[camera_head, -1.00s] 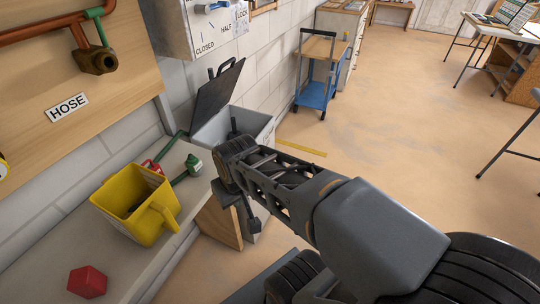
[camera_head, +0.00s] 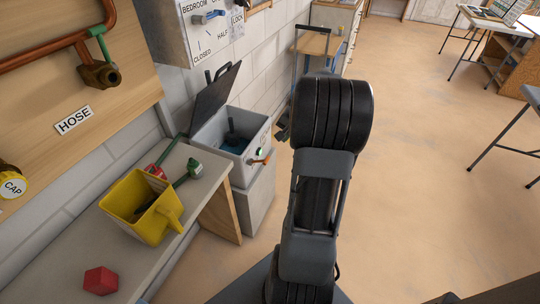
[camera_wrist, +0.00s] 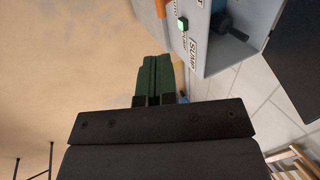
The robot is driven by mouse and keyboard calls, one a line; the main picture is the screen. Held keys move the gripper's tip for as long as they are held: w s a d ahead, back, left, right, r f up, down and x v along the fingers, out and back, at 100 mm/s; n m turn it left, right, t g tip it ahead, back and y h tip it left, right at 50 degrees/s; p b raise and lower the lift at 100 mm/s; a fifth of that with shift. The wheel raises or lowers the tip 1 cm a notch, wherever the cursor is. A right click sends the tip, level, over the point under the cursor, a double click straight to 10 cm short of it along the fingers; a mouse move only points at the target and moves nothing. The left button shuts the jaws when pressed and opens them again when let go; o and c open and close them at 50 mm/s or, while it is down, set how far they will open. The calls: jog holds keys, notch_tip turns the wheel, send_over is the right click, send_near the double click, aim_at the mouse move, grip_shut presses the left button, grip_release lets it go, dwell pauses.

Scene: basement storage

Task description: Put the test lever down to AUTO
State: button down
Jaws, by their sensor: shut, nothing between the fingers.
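The orange lever (camera_head: 262,158) sticks out from the front of the grey sump pump box (camera_head: 212,133). In the wrist view its orange part (camera_wrist: 161,8) shows at the top edge, partly cut off, close to a lit green button (camera_wrist: 183,24) and a label reading SUMP. An AUTO mark cannot be read in either view. My gripper (camera_wrist: 152,62) is shut and empty, its green fingers together. In the wrist view it is below the lever and left of the box, apart from both. In the head view my arm hides most of it.
The box's dark lid (camera_head: 215,98) stands open. A bench at left holds a yellow jug (camera_head: 138,207), a red block (camera_head: 100,281) and a green-ended tool (camera_head: 188,172). A trolley (camera_head: 313,45) stands behind my arm.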

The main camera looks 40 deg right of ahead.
aim_at(268, 160)
jog(key=b+x, duration=0.2)
jog(key=x, duration=1.2)
jog(key=shift+a, duration=0.1)
jog(key=shift+f, duration=0.1)
